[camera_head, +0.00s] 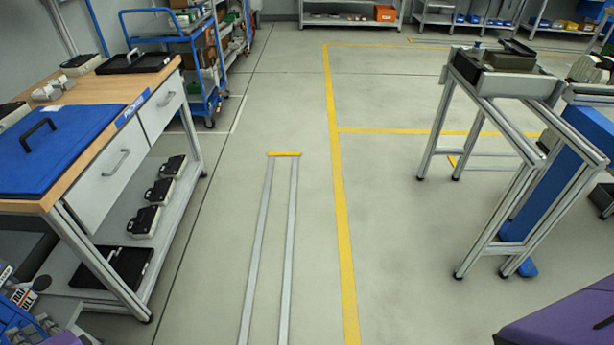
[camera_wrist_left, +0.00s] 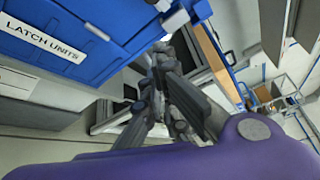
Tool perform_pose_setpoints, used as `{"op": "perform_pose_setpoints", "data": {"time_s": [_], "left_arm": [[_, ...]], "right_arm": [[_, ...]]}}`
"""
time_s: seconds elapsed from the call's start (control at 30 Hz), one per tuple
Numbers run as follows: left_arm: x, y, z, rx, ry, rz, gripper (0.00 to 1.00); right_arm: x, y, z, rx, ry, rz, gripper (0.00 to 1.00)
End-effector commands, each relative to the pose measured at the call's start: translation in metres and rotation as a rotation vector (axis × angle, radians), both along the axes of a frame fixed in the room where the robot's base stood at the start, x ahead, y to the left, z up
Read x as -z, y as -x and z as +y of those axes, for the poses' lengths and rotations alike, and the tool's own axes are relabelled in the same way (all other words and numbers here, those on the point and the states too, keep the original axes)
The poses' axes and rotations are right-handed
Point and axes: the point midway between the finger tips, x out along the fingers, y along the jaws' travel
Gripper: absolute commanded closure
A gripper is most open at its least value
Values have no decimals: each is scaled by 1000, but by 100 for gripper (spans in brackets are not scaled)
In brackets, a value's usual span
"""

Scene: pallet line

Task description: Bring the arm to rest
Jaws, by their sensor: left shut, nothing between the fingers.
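My left gripper shows in the left wrist view (camera_wrist_left: 165,95) as dark grey jointed fingers, shut with nothing between them. It is beside a blue container (camera_wrist_left: 75,35) labelled "LATCH UNITS"; I cannot tell whether they touch. In the head view, grey parts of the left gripper (camera_head: 45,325) show at the bottom left corner, low beside the workbench (camera_head: 92,95). My right gripper is not in view.
The wooden-topped bench carries a blue lid-like panel (camera_head: 65,140) and has a lower shelf with several black cases. A blue cart (camera_head: 188,45) stands behind it. An aluminium frame stand (camera_head: 490,165) is at right. The marked floor between is clear.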

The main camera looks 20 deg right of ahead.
Motion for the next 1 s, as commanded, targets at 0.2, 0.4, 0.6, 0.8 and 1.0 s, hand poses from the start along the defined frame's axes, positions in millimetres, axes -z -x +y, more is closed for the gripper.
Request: {"op": "perform_pose_setpoints", "data": {"time_s": [0.2,0.4,0.6,0.8,1.0], "left_arm": [[0,0,0,0,0,0,100],[2,-1,-2,-9,83,-56,100],[10,-5,-47,19,550,-276,100],[42,59,-116,-21,1131,-358,100],[67,176,-192,-209,1627,-312,100]], "right_arm": [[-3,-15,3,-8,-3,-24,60],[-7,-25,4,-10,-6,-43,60],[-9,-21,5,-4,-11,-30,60],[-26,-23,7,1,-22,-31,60],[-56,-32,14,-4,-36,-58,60]]}}
